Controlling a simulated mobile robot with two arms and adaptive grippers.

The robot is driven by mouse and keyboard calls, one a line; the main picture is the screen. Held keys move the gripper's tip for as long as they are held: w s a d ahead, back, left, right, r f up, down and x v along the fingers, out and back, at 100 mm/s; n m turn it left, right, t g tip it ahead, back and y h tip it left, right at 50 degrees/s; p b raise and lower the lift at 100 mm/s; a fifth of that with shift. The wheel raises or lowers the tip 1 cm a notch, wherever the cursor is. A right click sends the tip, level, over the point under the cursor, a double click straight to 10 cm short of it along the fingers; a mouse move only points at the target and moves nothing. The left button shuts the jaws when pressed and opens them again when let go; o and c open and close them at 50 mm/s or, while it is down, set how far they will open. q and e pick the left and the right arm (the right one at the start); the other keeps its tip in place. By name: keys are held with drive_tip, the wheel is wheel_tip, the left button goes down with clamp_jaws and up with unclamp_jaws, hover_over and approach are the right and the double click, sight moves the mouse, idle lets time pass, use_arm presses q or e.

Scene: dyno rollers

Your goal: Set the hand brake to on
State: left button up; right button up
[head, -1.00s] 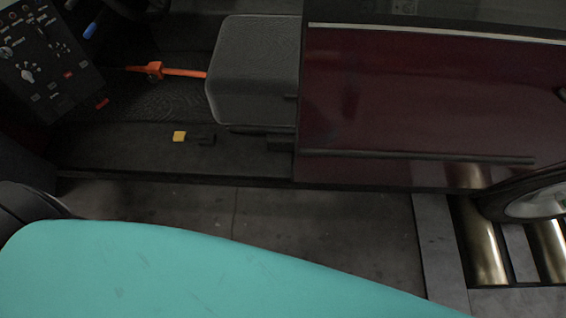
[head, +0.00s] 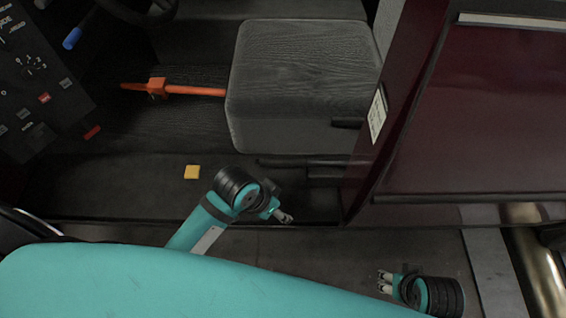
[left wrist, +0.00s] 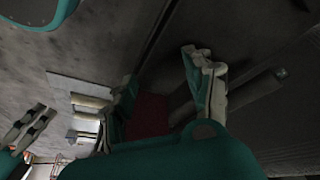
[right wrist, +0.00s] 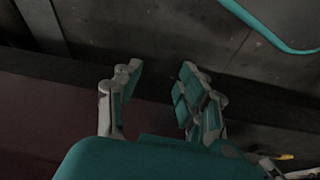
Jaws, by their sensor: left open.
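An orange lever, apparently the hand brake (head: 195,91), lies nearly level in the head view, between the dark control panel and the grey seat. Its right end meets the seat's side. My left gripper (head: 288,217) is open and empty near the vehicle's sill, below and to the right of the lever, well apart from it. Its spread fingers show in the left wrist view (left wrist: 165,85). My right gripper (head: 383,281) is open and empty over the floor outside; its parted fingers show in the right wrist view (right wrist: 158,90). The lever is not visible in either wrist view.
The grey seat (head: 300,85) stands right of the lever. A dark red door panel (head: 470,120) blocks the right. The control panel (head: 35,95) is at left. A metal roller (head: 535,265) is at lower right.

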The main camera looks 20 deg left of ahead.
use_arm(q)
drive_tip(key=w+d+r+m+g, duration=0.1)
drive_tip(key=w+d+r+m, duration=0.4)
drive_tip(key=w, duration=0.3)
wheel_tip(320, 180, up, 10)
drive_tip(key=m+g+y, duration=0.2)
drive_tip(key=m+y, duration=0.1)
drive_tip(key=m, duration=0.1)
hover_over(283, 159)
use_arm(e)
drive_tip(key=b+v, duration=0.2)
drive_tip(key=v, duration=0.4)
use_arm(q)
wheel_tip(283, 159, down, 12)
drive_tip(key=shift+s+r+b, duration=0.1)
drive_tip(key=shift+r+b, duration=0.1)
drive_tip(key=shift+b, duration=0.65)
wheel_tip(283, 159, down, 5)
drive_tip(key=shift+r+b, duration=0.15)
drive_tip(key=shift+b, duration=0.5)
drive_tip(key=shift+f, duration=0.3)
use_arm(e)
drive_tip(key=w+a+t+y, duration=0.1)
drive_tip(key=w+t, duration=0.3)
drive_tip(key=w, duration=0.4)
drive_tip(key=shift+a+t, duration=0.4)
drive_tip(key=shift+a, duration=0.25)
use_arm(q)
clamp_jaws()
